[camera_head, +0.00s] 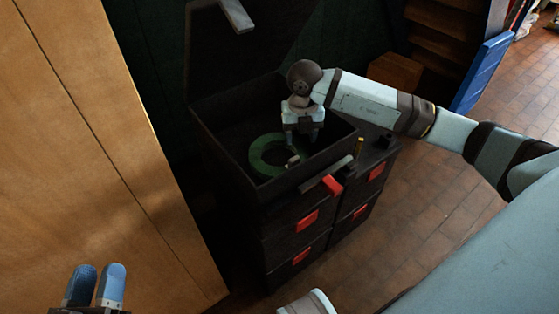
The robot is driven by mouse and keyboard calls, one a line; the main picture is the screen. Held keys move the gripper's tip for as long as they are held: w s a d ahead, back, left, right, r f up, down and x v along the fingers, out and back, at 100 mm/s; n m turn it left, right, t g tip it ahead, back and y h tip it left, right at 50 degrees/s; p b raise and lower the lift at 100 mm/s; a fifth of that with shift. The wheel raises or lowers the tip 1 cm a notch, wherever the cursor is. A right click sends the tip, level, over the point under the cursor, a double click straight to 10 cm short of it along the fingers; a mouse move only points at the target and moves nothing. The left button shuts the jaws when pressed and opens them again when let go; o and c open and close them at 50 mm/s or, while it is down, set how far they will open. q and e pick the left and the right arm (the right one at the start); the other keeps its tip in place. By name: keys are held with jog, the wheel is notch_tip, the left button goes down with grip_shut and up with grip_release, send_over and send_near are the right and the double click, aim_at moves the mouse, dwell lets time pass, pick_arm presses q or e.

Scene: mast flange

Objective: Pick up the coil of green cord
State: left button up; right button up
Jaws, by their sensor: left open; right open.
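The coil of green cord (259,151) lies inside the open top compartment of a dark tool chest (279,205). It is a ring, and part of its right side is hidden by my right gripper. My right gripper (296,160) reaches down into the compartment at the coil's right side. It is open; whether a finger touches the cord cannot be told. My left gripper (94,288) is at the bottom left, away from the chest, open and empty with blue fingertips pointing up.
The chest's raised lid (225,60) stands behind the compartment. Red drawer handles (307,220) stick out at its front. A wooden panel (95,150) fills the left side. A brown box (395,71) and a blue panel (483,72) stand behind. Tiled floor (430,215) is clear at right.

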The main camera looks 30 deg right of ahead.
aim_at(301, 151)
jog(key=f+b, duration=0.1)
jog(key=f, duration=0.3)
jog(key=f+b, duration=0.1)
jog(key=f, duration=0.1)
jog(key=shift+d+f+b, duration=0.25)
jog(key=shift+f+b, duration=0.05)
jog(key=shift+b, duration=0.05)
pick_arm(q)
jog(key=shift+g, duration=0.9)
jog(key=f, duration=0.4)
jog(key=shift+d+f, duration=0.2)
pick_arm(e)
jog(key=shift+r, duration=0.1)
grip_shut()
